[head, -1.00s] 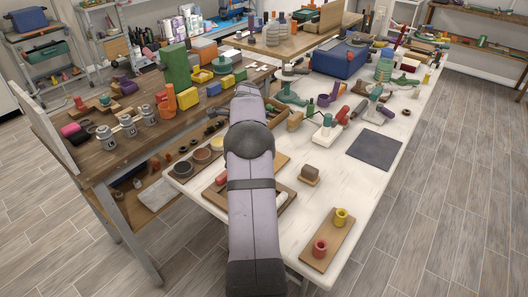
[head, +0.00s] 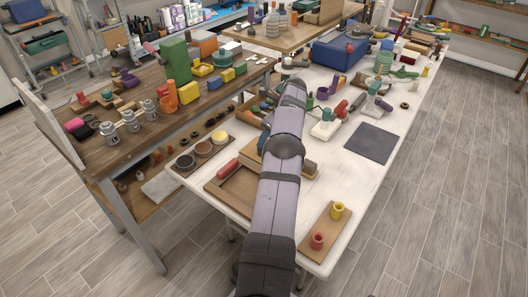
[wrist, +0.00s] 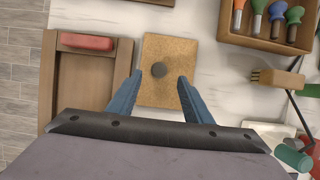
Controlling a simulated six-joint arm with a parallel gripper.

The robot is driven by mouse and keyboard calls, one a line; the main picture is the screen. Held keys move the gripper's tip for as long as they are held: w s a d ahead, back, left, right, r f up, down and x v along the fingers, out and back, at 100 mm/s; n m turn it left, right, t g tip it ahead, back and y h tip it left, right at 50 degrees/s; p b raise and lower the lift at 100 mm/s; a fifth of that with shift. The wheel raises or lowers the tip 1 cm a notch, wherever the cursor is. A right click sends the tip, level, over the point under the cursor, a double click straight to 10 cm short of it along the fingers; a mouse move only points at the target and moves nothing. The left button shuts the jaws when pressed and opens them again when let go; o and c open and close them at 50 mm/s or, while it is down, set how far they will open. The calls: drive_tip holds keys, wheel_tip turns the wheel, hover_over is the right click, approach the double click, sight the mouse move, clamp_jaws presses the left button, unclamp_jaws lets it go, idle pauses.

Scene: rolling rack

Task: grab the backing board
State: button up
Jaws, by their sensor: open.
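In the head view my arm hides most of this board and the gripper.
A wooden frame tray (wrist: 88,85) with a red bar (wrist: 87,42) lies close left of the board. A wooden box of coloured handles (wrist: 230,38) stands at the upper right, with a brush (wrist: 278,78) below it. A dark mat (head: 372,143) lies farther right.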

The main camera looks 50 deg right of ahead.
drive_tip(key=shift+p+x, duration=0.85)
drive_tip(key=shift+x, duration=1.75)
drive_tip(key=shift+a, duration=0.1)
clamp_jaws()
